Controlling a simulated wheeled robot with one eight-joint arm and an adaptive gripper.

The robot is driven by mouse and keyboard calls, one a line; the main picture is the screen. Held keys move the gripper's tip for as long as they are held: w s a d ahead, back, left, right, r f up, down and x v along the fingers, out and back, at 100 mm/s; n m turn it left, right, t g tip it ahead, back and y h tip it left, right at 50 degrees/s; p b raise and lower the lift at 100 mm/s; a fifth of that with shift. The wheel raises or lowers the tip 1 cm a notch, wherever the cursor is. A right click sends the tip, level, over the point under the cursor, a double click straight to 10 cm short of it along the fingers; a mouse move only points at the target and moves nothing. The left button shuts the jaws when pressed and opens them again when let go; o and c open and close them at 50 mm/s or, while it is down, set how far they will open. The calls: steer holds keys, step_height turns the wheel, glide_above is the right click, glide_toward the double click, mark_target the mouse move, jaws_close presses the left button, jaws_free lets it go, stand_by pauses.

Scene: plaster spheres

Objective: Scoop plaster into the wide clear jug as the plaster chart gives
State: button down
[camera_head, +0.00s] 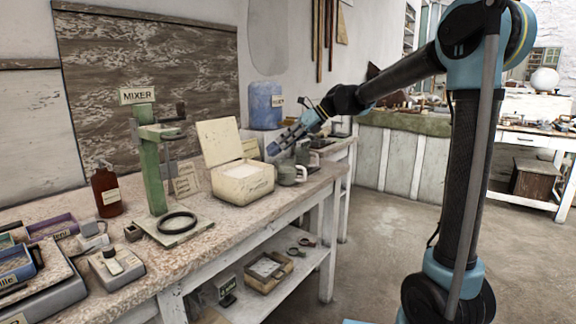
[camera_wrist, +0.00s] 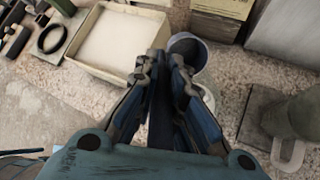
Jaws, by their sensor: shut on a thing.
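My gripper (camera_head: 272,150) is over the far end of the bench, pointing down and left. In the wrist view its fingertips (camera_wrist: 165,68) are close together on a thing that the fingers mostly hide; I cannot tell what it is. An open cream box (camera_head: 243,183) with a raised lid stands left of the gripper; the wrist view shows pale, level plaster in the box (camera_wrist: 118,40). A round grey vessel (camera_wrist: 188,44) is partly hidden behind the fingertips, right of the box. I cannot tell whether it is the wide clear jug. A card with writing (camera_wrist: 222,6) stands beyond it; its text is unreadable.
A grey-green jug with a handle (camera_head: 287,174) stands right of the box. A green mixer stand (camera_head: 151,168), a brown bottle (camera_head: 106,192) and a small scale-like device (camera_head: 117,265) are on the left. A blue container (camera_head: 265,104) is behind. The shelf below holds a tray (camera_head: 267,272).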

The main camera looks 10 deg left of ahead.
steer(key=r+h, duration=0.1)
steer(key=a+r+h, duration=0.1)
steer(key=r+h, duration=0.1)
steer(key=a+r+h, duration=0.1)
steer(key=shift+s+r+t+h, duration=0.2)
steer(key=shift+t+h, duration=0.1)
steer(key=shift+t, duration=0.1)
steer(key=h, duration=0.1)
steer(key=a+r+h, duration=0.2)
steer(key=h, duration=0.1)
steer(key=shift+s+a+r+t, duration=0.15)
steer(key=shift+s+r+t, duration=0.1)
steer(key=shift+t, duration=0.15)
steer(key=shift+a+r+h, duration=0.1)
steer(key=shift+r+h, duration=0.25)
steer(key=shift+h, duration=0.25)
